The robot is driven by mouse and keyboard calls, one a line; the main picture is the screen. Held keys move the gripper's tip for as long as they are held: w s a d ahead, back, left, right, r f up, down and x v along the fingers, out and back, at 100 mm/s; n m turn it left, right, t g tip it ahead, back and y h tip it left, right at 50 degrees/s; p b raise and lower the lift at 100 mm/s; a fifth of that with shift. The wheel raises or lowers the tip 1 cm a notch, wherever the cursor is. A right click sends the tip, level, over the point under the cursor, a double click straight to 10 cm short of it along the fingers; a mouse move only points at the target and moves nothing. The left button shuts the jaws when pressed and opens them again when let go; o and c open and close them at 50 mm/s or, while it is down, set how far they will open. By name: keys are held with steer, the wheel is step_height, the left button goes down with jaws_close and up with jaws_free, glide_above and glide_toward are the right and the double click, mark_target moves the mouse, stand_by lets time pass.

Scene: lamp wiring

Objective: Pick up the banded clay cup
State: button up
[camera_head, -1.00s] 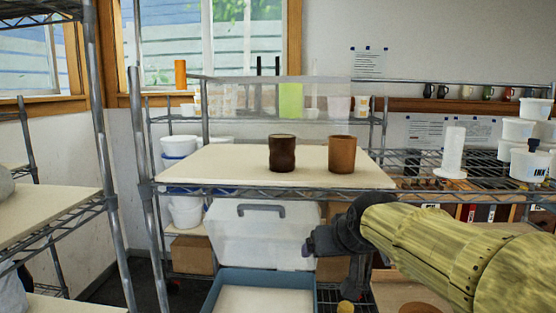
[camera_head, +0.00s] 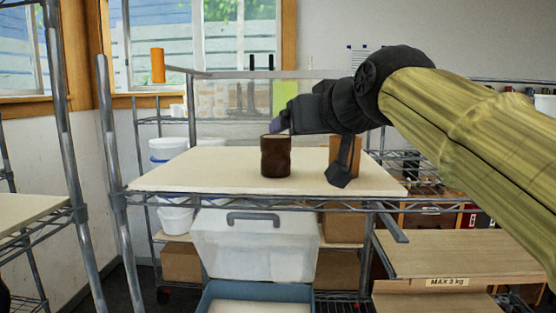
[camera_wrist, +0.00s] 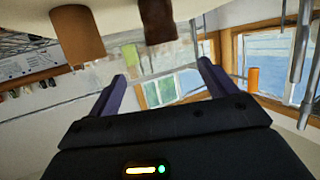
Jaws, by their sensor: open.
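Two cups stand upright on the cream board: a dark brown cup (camera_head: 276,158) and a lighter brown cup (camera_head: 356,154), partly hidden behind my arm. I cannot make out clear bands on either. In the wrist view the scene looks upside down. There the dark cup (camera_wrist: 157,20) and lighter cup (camera_wrist: 78,36) lie at the top, beyond my gripper's spread fingers (camera_wrist: 163,70), with nothing between them.
The board (camera_head: 200,172) lies on a wire shelf and is clear left of the cups. A clear bin (camera_head: 255,245) stands beneath. A metal upright (camera_head: 118,190) stands left, and a wooden board (camera_head: 455,255) is at lower right. White tubs (camera_head: 168,150) are behind.

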mark_target(273, 140)
steer(key=p+x, duration=0.3)
steer(key=x, duration=0.9)
steer(key=shift+w+f+p, duration=0.1)
steer(key=shift+w+p, duration=0.15)
steer(key=shift+p, duration=0.15)
steer(key=shift+w, duration=0.15)
steer(key=p+x, duration=0.1)
steer(key=x, duration=0.1)
steer(key=p+x, duration=0.2)
steer(key=shift+w+a, duration=0.25)
steer(key=shift+a, duration=0.2)
steer(key=shift+w+d+f, duration=0.1)
steer(key=shift+w+f, duration=0.05)
steer(key=shift+s, duration=0.3)
steer(key=shift+w, duration=0.15)
